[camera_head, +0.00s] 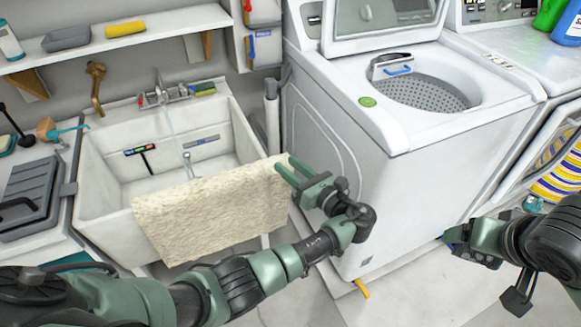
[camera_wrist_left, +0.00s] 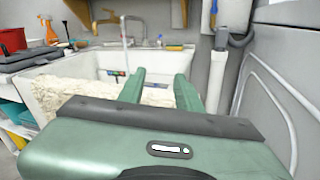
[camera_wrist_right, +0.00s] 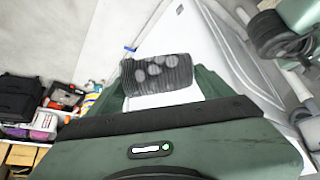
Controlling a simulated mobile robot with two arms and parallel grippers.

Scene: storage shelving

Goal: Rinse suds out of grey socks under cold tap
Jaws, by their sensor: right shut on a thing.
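The tap (camera_head: 160,95) stands at the back of the white sink (camera_head: 92,195), and a thin stream of water falls from it into the basin. A cream towel (camera_head: 215,208) hangs over the sink's front rim. My left gripper (camera_head: 284,168) is at the towel's right end, fingers apart with nothing between them; touching or not, I cannot tell. My right gripper (camera_head: 452,236) is low at the right, before the washer. In the right wrist view it is shut on a dark grey ribbed thing with pale round spots (camera_wrist_right: 157,74), seemingly the grey socks with suds.
A top-load washer (camera_head: 345,150) with its lid up stands right of the sink. A front-loading machine (camera_head: 545,165) with striped cloth in its door is further right. A shelf (camera_head: 120,38) hangs above the sink. A grey lidded box (camera_head: 28,190) is left of it.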

